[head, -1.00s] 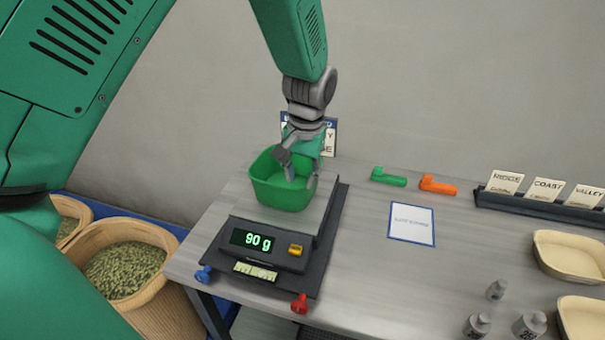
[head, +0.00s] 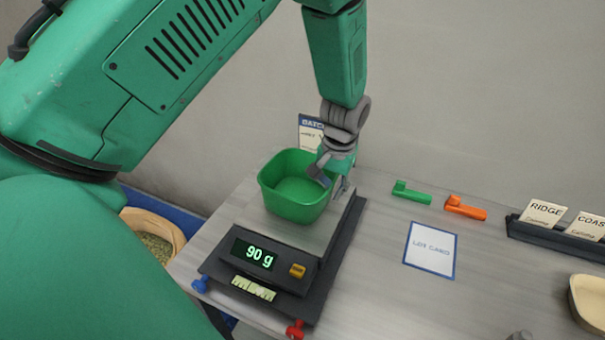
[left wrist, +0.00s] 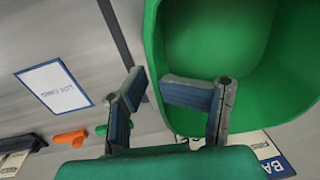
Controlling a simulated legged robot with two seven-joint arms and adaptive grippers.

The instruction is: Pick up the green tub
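The green tub (head: 290,209) stands upright on the scale (head: 274,255), which reads 90 g. It also fills the upper right of the left wrist view (left wrist: 235,60). My left gripper (head: 331,182) is at the tub's right rim, reaching down from above. In the left wrist view the fingers (left wrist: 150,82) straddle the tub's wall, one inside and one outside. A gap shows between the fingertips, so they look open. Firm contact with the wall cannot be seen. My right gripper is not in view.
A green handle-like piece (head: 411,194) and an orange one (head: 465,209) lie right of the scale, near a lot card (head: 430,250). A batch card (head: 310,130) stands behind the tub. A card rack (head: 553,236) and a pale tray (head: 588,302) are farther right.

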